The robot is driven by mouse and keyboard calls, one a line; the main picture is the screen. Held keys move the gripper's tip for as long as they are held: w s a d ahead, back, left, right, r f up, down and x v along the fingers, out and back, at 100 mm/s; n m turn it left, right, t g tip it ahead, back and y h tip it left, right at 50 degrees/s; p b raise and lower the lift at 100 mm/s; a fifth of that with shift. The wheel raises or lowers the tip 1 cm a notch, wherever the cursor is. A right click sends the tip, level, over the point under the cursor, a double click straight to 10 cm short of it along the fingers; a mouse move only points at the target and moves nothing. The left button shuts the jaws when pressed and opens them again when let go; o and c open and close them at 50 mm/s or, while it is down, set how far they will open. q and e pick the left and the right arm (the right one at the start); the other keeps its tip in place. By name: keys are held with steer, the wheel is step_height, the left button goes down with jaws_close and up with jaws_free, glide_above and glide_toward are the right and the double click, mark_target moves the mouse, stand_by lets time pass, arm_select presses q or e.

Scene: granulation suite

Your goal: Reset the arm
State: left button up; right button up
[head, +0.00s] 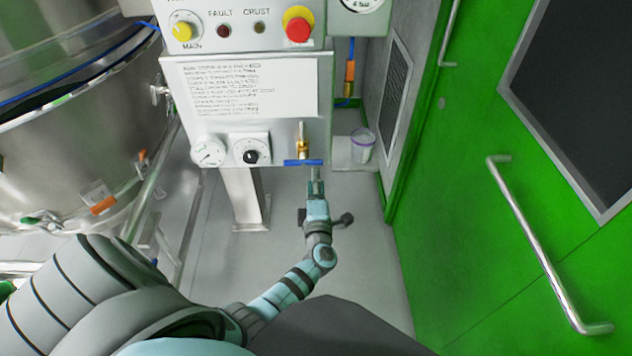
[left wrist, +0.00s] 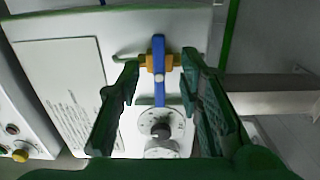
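My left arm reaches in from the lower left of the head view. Its gripper (head: 316,182) is just below a brass valve (head: 303,146) with a blue lever handle (head: 304,162), on the underside of the control panel's front. In the left wrist view the gripper (left wrist: 161,68) has its two dark green fingers spread wide. The blue handle (left wrist: 159,92) and brass valve body (left wrist: 160,63) show in the gap between them. Nothing is held; I cannot tell whether a finger touches the handle. My right gripper is not in view.
The panel (head: 325,140) carries a gauge (head: 208,152), a dial (head: 250,150), a yellow knob (head: 184,26) and a red button (head: 298,27). A steel vessel (head: 85,110) stands left. A green door (head: 480,230) with handle stands right.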

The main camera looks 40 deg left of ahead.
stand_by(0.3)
arm_select(q)
steer(key=d+f+m+h, duration=0.7)
steer(key=d+m, duration=0.1)
steer(key=m, duration=0.3)
steer(key=s+d+f+m+g+h+p, duration=0.3)
steer(key=s+f+m+g+p, duration=0.15)
steer(key=s+f+m, duration=0.65)
steer(key=s+a+f+m+g+p, duration=0.1)
steer(key=s+f+g, duration=0.2)
steer(key=s, duration=0.8)
steer(key=s+a+f+m+g+p, duration=0.1)
steer(key=s+f+g+p, duration=0.1)
steer(key=s, duration=1)
steer(key=s+a+f+m+g+p, duration=0.1)
steer(key=s+f+g, duration=0.2)
steer(key=s, duration=0.8)
steer(key=shift+s+a+f+g, duration=0.25)
steer(key=shift+s+f+g, duration=0.15)
steer(key=shift+f, duration=0.25)
